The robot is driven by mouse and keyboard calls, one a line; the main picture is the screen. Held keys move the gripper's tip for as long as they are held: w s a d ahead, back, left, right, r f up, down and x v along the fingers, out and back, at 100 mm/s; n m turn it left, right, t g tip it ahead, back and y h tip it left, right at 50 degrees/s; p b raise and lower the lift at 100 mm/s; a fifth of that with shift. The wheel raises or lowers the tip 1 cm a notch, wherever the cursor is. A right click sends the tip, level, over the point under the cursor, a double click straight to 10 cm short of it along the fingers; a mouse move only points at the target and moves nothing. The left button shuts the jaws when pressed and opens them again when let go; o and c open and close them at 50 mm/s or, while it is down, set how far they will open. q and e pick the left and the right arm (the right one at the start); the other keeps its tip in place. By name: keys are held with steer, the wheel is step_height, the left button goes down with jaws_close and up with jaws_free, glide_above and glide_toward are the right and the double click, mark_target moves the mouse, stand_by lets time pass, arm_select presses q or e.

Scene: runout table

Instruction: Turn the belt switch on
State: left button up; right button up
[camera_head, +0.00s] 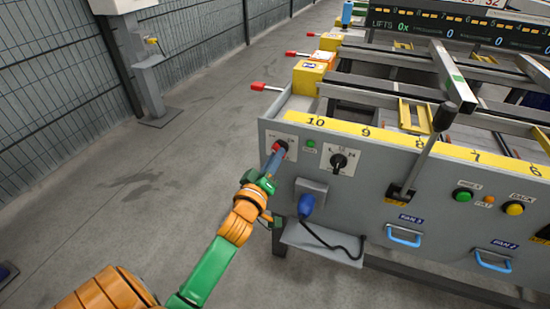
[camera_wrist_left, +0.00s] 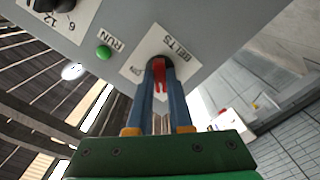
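The belt switch (camera_head: 281,145) is a red handle on a white plate at the left end of the grey control panel. In the left wrist view the red handle (camera_wrist_left: 159,72) stands out from a dark round base on the plate marked BELTS. My left gripper (camera_head: 273,158) is at the switch. Its two blue fingers (camera_wrist_left: 160,84) lie on either side of the red handle with no clear gap, shut on it. The fingers hide part of the handle and plate. My right gripper is not in view.
A green RUN lamp (camera_head: 311,143) and a black rotary knob (camera_head: 338,161) sit right of the switch. A blue plug (camera_head: 306,205) with a black cable hangs below. A tall black-knobbed lever (camera_head: 430,140) rises further right. The floor to the left is clear.

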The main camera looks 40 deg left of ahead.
arm_select(q)
jaws_close()
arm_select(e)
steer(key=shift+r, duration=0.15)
arm_select(q)
steer(key=shift+a+m+p, duration=0.15)
steer(key=shift+m+p, duration=3)
steer(key=shift+m, duration=5.75)
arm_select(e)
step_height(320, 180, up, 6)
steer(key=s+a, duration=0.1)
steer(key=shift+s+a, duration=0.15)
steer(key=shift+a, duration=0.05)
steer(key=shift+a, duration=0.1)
arm_select(q)
steer(key=o, duration=0.7)
jaws_free()
steer(key=shift+o, duration=0.2)
